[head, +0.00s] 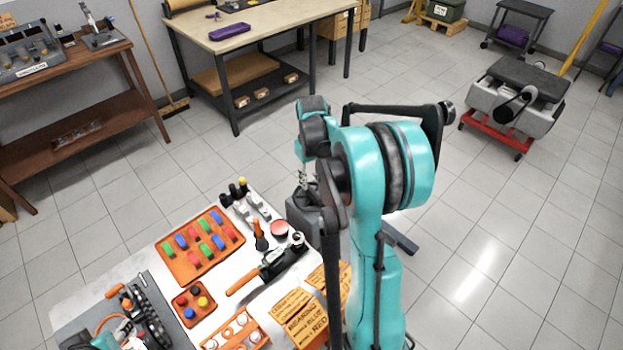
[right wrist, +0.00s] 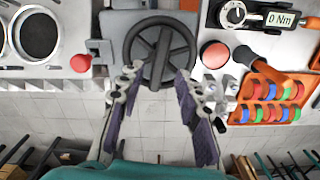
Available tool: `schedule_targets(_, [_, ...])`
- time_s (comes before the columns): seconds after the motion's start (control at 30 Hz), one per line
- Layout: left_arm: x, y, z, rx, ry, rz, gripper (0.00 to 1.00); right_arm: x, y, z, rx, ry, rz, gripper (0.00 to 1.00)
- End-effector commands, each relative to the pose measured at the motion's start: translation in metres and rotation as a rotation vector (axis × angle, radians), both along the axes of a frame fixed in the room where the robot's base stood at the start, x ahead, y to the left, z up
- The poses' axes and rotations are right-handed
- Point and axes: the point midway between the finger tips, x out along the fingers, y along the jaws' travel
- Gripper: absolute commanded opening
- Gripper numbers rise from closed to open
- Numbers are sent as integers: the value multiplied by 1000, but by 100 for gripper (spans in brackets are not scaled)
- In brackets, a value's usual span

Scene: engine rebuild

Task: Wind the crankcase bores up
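In the right wrist view a dark spoked handwheel (right wrist: 160,48) sits on a grey mount, with a red knob (right wrist: 81,62) to its left. Two round metal bores (right wrist: 38,36) show at the far left of that view. My right gripper (right wrist: 156,78) is open, its fingertips spread at the lower part of the wheel; I cannot tell whether they touch it. In the head view my right gripper (head: 304,180) is small and partly hidden by my teal arm, which also hides the handwheel. A teal part of my left arm shows at the lower left; its fingers are unclear.
The bench holds an orange tray of coloured shells (head: 200,250), a small tray of coloured caps (head: 194,302), a torque wrench (head: 280,262) and cardboard boxes (head: 305,318). A red round button (right wrist: 215,55) lies right of the wheel.

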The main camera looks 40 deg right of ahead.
Motion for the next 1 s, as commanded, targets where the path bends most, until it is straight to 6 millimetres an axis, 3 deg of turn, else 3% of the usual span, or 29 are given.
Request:
schedule_targets(0.13, [0, 0, 8, 0, 0, 0, 40, 0, 0, 11, 0, 0, 0, 34])
schedule_targets(0.47, [0, 0, 9, 0, 0, 0, 40, 0, 0, 12, 0, 0, 0, 34])
schedule_targets(0.73, [0, 0, 41, 0, 0, 0, 40, 0, -1, 21, 0, 0, -2, 34])
schedule_targets(1.0, [0, 0, 23, 0, 0, 0, 40, 1, -1, -3, 0, 0, -2, 34])
